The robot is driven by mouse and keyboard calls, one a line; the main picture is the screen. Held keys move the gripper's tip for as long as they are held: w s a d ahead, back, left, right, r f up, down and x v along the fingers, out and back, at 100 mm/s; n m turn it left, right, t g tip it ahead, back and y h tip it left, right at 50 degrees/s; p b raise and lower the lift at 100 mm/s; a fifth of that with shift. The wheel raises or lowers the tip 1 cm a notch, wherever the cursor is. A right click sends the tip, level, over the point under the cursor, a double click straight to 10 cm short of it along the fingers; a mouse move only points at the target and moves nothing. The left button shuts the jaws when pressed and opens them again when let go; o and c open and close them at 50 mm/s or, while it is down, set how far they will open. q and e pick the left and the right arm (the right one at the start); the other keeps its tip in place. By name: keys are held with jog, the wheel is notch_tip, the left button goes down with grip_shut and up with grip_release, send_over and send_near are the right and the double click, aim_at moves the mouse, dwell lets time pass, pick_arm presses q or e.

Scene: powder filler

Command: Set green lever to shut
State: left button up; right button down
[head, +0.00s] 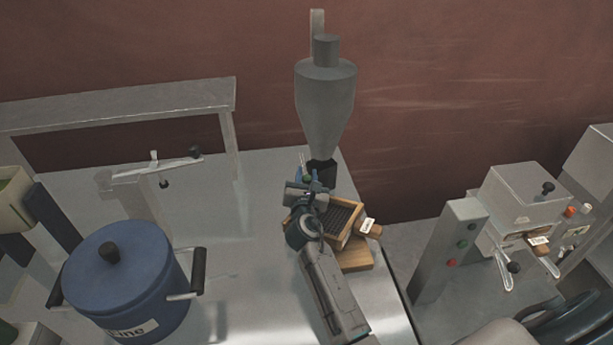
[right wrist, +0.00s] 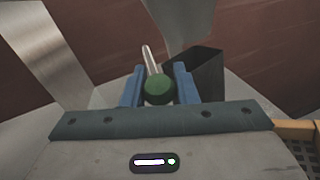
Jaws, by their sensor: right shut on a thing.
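The green lever shows in the right wrist view as a green ball knob (right wrist: 159,89) on a thin metal rod that slants up and slightly left. My right gripper (right wrist: 160,76) has its two blue fingers on either side of the knob and is shut on it. In the head view, my right gripper (head: 303,178) is just below the grey powder hopper (head: 325,95), left of its black outlet (head: 322,172). The lever is mostly hidden there behind the gripper. The outlet also shows right of the fingers in the right wrist view (right wrist: 205,78). My left gripper is not in view.
A wooden tray (head: 360,212) with a dark grid sits right of my right wrist, close to it. A blue lidded pot (head: 120,285) stands at the front left. A metal shelf (head: 120,108) is behind. Another machine (head: 520,200) stands to the right.

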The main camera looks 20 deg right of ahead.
jog(key=shift+f, duration=0.35)
jog(key=c, duration=1.1)
grip_release()
jog(key=shift+c, duration=0.2)
jog(key=shift+w+d, duration=0.1)
jog(key=shift+r, duration=0.15)
